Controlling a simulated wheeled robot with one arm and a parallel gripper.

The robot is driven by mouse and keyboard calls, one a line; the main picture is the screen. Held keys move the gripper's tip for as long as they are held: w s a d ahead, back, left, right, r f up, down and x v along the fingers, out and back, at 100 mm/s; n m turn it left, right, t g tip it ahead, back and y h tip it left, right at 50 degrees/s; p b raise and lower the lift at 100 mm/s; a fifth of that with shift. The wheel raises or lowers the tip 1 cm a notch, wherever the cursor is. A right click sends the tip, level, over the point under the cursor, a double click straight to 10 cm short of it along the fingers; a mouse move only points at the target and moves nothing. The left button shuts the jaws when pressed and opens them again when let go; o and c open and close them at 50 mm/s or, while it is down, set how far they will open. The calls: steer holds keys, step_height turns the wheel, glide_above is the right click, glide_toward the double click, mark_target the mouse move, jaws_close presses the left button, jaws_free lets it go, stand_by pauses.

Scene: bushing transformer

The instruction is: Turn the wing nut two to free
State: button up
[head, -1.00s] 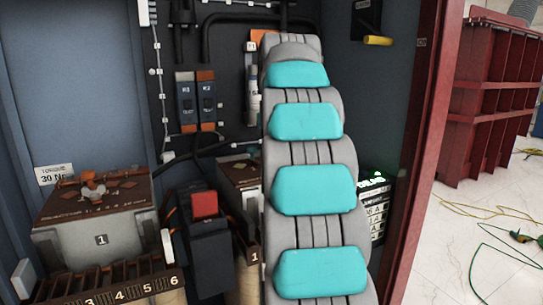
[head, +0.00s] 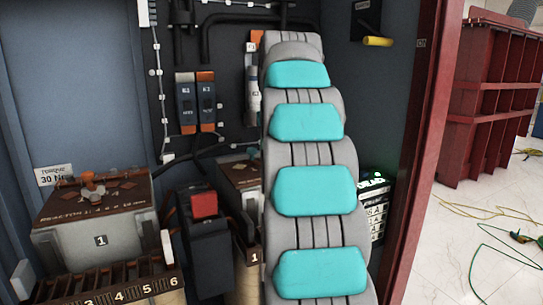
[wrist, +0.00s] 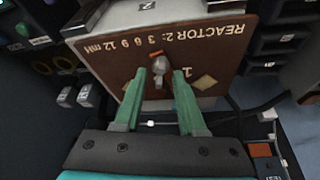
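My gripper (wrist: 158,77) shows in the wrist view with two green fingers apart. A grey wing nut (wrist: 158,65) with an orange part beside it sits at the tips, roughly between them. I see a gap on each side of it, so the fingers do not appear to be closed on it. The nut is on the brown top plate (wrist: 215,58) marked "REACTOR 2". In the head view the reactor two box (head: 240,172) is partly hidden behind my arm, and its wing nut and my gripper are hidden there.
Reactor one (head: 100,240), with its own nut (head: 93,188), stands at the left. A dark box with a red top (head: 204,205) is between the reactors. Switches (head: 197,102) and cables line the back wall. The red cabinet edge (head: 415,150) is at the right.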

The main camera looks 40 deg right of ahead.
steer(key=p+v, duration=0.1)
steer(key=v, duration=0.6)
steer(key=shift+r, duration=0.1)
stand_by(0.5)
